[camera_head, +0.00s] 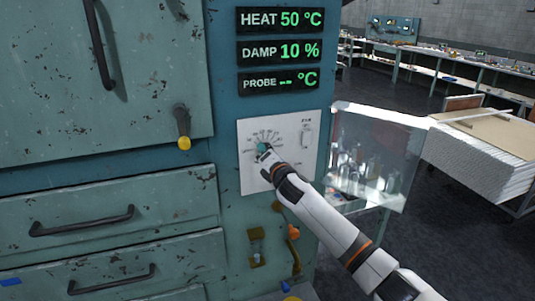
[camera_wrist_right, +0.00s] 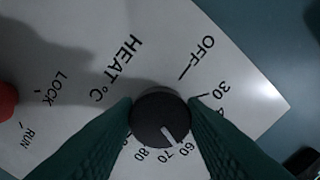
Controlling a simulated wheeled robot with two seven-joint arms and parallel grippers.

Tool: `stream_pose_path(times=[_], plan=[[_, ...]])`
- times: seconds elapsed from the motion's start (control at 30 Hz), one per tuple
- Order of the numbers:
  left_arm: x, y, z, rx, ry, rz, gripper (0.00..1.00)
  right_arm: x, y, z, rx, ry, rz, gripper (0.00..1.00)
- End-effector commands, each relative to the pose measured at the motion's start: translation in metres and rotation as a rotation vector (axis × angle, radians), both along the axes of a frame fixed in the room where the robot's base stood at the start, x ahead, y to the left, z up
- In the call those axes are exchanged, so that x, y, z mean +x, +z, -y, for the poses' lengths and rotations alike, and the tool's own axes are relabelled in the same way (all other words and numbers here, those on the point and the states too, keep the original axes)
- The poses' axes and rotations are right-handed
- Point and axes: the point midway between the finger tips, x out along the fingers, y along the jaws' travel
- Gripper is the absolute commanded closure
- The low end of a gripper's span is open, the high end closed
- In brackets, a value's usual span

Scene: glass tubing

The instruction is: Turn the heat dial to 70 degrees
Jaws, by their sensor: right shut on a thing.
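The heat dial (camera_wrist_right: 160,115) is a dark round knob with a white pointer line, on a white panel marked HEAT °C. Its scale shows OFF, 30, 60, 70 and 80, with some marks hidden by the fingers. In the right wrist view the pointer aims toward the 60 and 70 marks. My right gripper (camera_head: 264,151) is shut on the dial, with one green finger on each side. In the head view the gripper hides most of the dial. The heat display (camera_head: 281,19) reads 50 °C. My left gripper is not in view.
A red knob (camera_wrist_right: 6,101) sits by the LOCK and RUN marks. A clear panel (camera_head: 372,155) stands right of the cabinet, near my right arm.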

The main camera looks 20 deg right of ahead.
Motion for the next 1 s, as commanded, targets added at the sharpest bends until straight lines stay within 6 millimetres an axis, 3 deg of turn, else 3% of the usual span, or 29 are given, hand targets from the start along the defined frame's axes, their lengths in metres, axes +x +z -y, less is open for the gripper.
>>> stream_pose_path(times=[0.5,1.0], plan=[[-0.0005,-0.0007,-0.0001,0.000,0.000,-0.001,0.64,-0.0001,-0.0002,-0.0009,0.392,0.000,-0.016,0.85],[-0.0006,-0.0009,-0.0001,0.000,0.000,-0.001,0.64,-0.0001,0.0003,-0.0004,0.495,-0.001,-0.018,0.85]])
